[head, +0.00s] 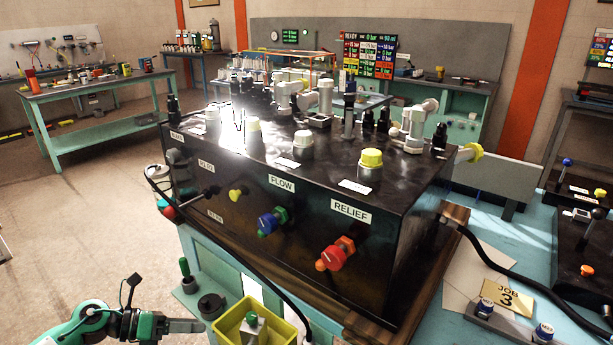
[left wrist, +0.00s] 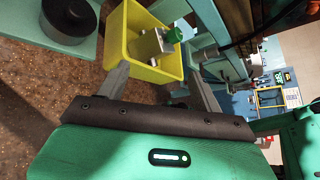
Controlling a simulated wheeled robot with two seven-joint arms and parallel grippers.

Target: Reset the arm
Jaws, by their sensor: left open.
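My left arm comes in at the bottom left of the head view, green and black. Its gripper (head: 190,325) is low, in front of the bench and left of a yellow bin (head: 222,326). In the left wrist view its two grey fingers (left wrist: 158,73) are spread apart with nothing held between them. The yellow bin (left wrist: 115,45) lies beyond the fingertips. A metal block with a green knob (left wrist: 152,46) sits inside the bin. My right gripper is in neither view.
A black valve block (head: 270,215) with FLOW and RELIEF knobs stands on the bench above the gripper. A black hose (head: 255,265) hangs in front of it. A black round part (head: 211,305) is on a small shelf beside the bin. Open floor (head: 80,240) lies left.

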